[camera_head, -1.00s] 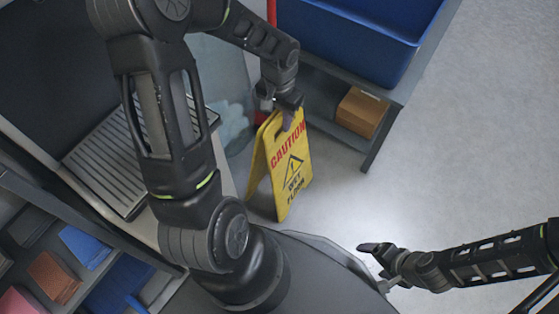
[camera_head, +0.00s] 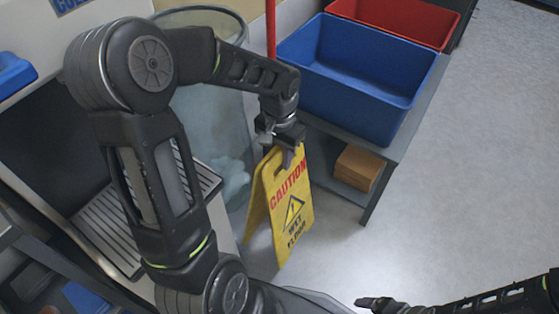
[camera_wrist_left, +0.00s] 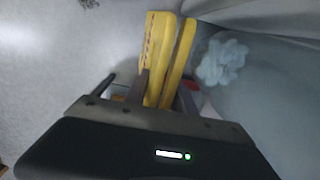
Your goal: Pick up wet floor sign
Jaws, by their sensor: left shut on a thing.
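The yellow wet floor sign (camera_head: 292,212) is an A-frame with red "CAUTION" lettering and a black warning triangle. In the head view it is upright, its two panels slightly spread, below my left gripper (camera_head: 288,156). My left gripper is shut on the sign's top edge. In the left wrist view the sign's two yellow panels (camera_wrist_left: 165,50) extend away from between the fingers. I cannot tell whether the sign's feet touch the floor. My right gripper (camera_head: 370,303) is at the bottom edge of the head view, far from the sign; its finger opening is unclear.
A grey shelf (camera_head: 408,150) right of the sign holds a blue bin (camera_head: 350,120) and a red bin (camera_head: 395,22), with a cardboard box (camera_head: 358,168) below. A translucent bin (camera_head: 215,120) stands behind my left arm. Open floor (camera_head: 470,170) lies to the right.

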